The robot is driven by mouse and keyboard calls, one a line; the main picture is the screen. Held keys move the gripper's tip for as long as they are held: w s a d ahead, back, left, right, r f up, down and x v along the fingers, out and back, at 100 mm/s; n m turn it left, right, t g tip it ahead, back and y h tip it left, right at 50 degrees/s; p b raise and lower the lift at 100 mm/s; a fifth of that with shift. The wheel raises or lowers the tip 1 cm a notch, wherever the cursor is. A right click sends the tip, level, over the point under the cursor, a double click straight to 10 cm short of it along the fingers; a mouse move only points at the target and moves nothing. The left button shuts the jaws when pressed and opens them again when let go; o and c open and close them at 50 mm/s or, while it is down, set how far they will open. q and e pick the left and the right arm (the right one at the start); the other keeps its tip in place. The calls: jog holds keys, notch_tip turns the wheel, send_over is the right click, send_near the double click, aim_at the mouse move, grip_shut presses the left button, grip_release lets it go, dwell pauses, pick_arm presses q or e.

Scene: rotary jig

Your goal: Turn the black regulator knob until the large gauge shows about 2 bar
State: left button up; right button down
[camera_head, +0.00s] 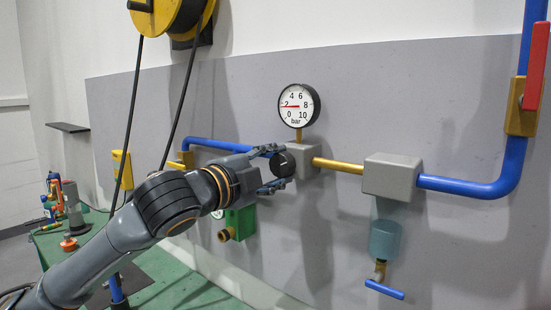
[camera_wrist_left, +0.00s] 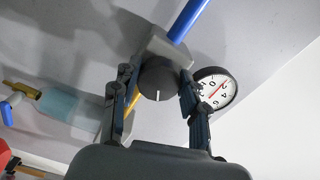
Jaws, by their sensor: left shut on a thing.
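The black regulator knob (camera_head: 283,164) sits on the front of a grey regulator block (camera_head: 304,160) on the wall panel. My left gripper (camera_head: 274,168) is shut on the knob, one finger above and one below it in the head view. In the left wrist view the knob (camera_wrist_left: 157,78) lies between the two fingers (camera_wrist_left: 156,92), its white mark pointing toward the palm. The large gauge (camera_head: 299,105) stands above the block; its red needle points left, at about 2 bar. The gauge also shows in the left wrist view (camera_wrist_left: 215,91), rotated. My right gripper is not in view.
A brass pipe (camera_head: 338,165) runs right to another grey block (camera_head: 392,176), with a teal bowl (camera_head: 385,240) and blue-handled drain below. A green part (camera_head: 240,222) sits under my left wrist. A yellow reel (camera_head: 172,15) hangs cables near my arm.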

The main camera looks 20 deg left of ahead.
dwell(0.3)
pick_arm(q)
jog(key=o, duration=1.2)
jog(key=shift+c, duration=0.2)
jog(key=v, duration=1.2)
